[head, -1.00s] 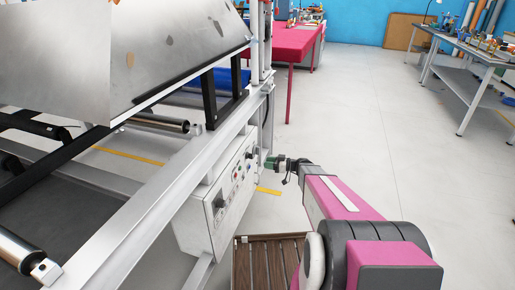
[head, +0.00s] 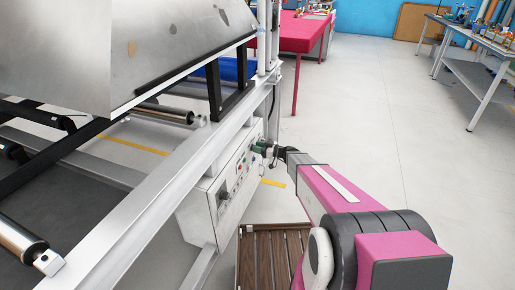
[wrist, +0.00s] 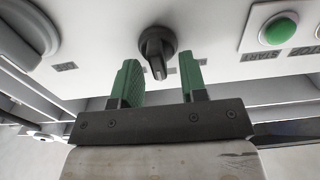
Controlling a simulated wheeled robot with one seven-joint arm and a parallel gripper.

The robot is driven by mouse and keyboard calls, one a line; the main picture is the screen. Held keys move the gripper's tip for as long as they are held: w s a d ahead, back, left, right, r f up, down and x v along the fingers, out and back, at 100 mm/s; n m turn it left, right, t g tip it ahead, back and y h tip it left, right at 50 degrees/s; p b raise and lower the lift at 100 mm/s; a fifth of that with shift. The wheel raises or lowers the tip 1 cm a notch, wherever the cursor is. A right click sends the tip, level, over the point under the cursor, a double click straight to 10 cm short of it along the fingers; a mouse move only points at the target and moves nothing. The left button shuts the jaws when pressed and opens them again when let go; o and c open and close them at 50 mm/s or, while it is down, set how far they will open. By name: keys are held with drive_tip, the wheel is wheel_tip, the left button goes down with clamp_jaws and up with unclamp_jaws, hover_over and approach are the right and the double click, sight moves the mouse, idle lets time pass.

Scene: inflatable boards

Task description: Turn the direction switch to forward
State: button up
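The direction switch appears to be the small black rotary knob (wrist: 157,50) on the white control box, seen close in the wrist view. Its pointer is turned toward the lower part of that picture, slightly tilted. My gripper (wrist: 160,78) is open, with one green finger on either side of the knob's line and a gap between them. The fingertips are just short of the knob and do not appear to touch it. In the head view my gripper (head: 262,149) is at the control box's (head: 226,198) far upper end and hides the knob.
A green START button (wrist: 278,29) is right of the knob and a large grey rotary switch (wrist: 30,30) is left. The machine's white frame rail (head: 150,225) runs above the box. A slatted wooden platform (head: 268,262) lies below my arm. Open floor is to the right.

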drive_tip(key=shift+w+a, duration=0.1)
drive_tip(key=shift+a, duration=0.1)
drive_tip(key=c, duration=0.6)
drive_tip(key=shift+o, duration=0.2)
drive_tip(key=shift+m, duration=0.3)
drive_tip(key=m, duration=0.4)
drive_tip(key=shift+w+d, duration=0.1)
drive_tip(key=shift+w, duration=0.15)
drive_tip(key=shift+w+d+f+m, duration=0.1)
drive_tip(key=shift+m, duration=0.95)
drive_tip(key=shift+w+f+m, duration=0.1)
drive_tip(key=shift+m, duration=0.95)
